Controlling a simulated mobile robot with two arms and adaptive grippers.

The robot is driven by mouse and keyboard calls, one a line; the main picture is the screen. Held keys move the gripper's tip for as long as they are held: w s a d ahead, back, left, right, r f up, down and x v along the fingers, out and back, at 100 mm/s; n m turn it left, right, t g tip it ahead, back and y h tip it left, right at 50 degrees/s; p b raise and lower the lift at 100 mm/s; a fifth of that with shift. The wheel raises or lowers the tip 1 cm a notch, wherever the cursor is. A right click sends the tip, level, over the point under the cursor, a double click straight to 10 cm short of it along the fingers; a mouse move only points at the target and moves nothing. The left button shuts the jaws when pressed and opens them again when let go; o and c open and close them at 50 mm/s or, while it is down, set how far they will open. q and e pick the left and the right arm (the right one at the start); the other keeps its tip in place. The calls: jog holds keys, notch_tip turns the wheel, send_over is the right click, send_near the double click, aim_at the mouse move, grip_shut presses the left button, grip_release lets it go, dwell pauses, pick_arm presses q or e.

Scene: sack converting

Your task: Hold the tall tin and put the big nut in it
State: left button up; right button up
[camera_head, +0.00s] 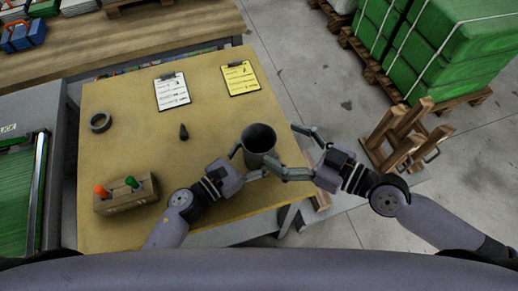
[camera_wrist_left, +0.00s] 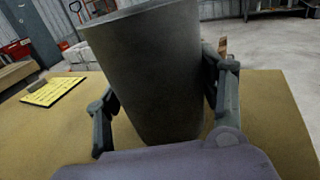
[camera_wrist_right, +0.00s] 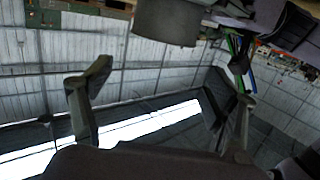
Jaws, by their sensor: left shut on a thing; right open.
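The tall tin (camera_head: 260,137) is a dark grey, open-topped cylinder near the table's right edge. My left gripper (camera_head: 252,160) is shut around its sides; the left wrist view shows the tin (camera_wrist_left: 150,70) between both fingers, slightly tilted in that picture. My right gripper (camera_head: 284,150) is open and empty, just right of the tin, with its fingers spread towards it. The tin (camera_wrist_right: 168,20) also shows at the top of the right wrist view, outside the fingers. A dark ring (camera_head: 100,122) lies at the table's left; it may be the big nut, but I cannot tell surely.
The table (camera_head: 130,100) also holds a small dark cone (camera_head: 184,132), a white sheet (camera_head: 172,91), a yellow sheet (camera_head: 240,78) and a control box (camera_head: 125,194) with red and green knobs. A wooden stand (camera_head: 405,135) is right of the table. The table's middle is largely clear.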

jog(key=v, duration=0.7)
jog(key=shift+d, duration=0.15)
pick_arm(q)
jog(key=o, duration=1.2)
jog(key=shift+o, duration=0.2)
